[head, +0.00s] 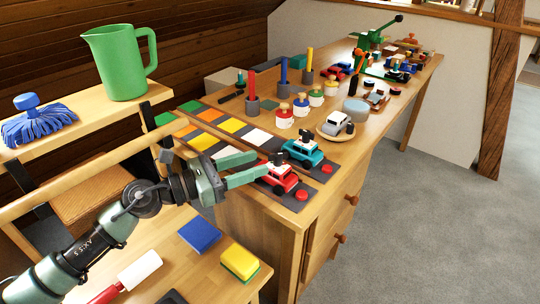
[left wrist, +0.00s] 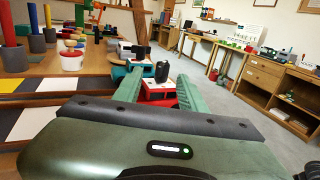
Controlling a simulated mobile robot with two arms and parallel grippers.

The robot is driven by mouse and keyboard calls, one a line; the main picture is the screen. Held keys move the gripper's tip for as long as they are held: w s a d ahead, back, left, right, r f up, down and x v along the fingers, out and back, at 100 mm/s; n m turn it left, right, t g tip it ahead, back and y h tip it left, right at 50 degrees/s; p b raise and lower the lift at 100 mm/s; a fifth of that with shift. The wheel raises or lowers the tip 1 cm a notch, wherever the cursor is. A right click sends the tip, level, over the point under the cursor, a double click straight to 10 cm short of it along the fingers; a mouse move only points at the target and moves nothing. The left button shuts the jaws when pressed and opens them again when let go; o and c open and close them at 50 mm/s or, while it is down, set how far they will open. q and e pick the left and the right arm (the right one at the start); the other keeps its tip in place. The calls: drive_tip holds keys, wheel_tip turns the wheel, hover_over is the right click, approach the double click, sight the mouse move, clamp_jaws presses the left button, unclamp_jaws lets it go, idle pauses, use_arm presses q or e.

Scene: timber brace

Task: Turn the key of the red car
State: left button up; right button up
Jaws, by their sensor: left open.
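The red car (head: 284,181) stands on a dark strip at the near right end of the workbench. A black key (head: 277,159) stands up from its top. My left gripper (head: 261,164) is open and reaches over the car from the left, fingertips close to the key. In the left wrist view the key (left wrist: 162,72) appears between the two open fingers, with the red car (left wrist: 158,93) below it, partly hidden by the fingers. I cannot tell whether either finger touches the key. My right gripper is not in view.
A teal car (head: 303,152) stands just behind the red car. A red button (head: 301,195) lies to its right. A white car (head: 336,124) on a round plate and several coloured pots stand farther back. A yellow sponge (head: 240,261) lies on the lower table.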

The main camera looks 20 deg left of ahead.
sight(272, 159)
use_arm(q)
drive_tip(key=p+x, duration=0.1)
drive_tip(key=x, duration=0.6)
drive_tip(key=shift+s+d+r, duration=0.1)
drive_tip(key=shift+s+d, duration=0.05)
drive_tip(key=shift+s, duration=0.05)
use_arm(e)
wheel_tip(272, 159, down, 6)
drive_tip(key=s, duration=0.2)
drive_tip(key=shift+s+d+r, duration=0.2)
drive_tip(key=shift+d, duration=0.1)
use_arm(q)
clamp_jaws()
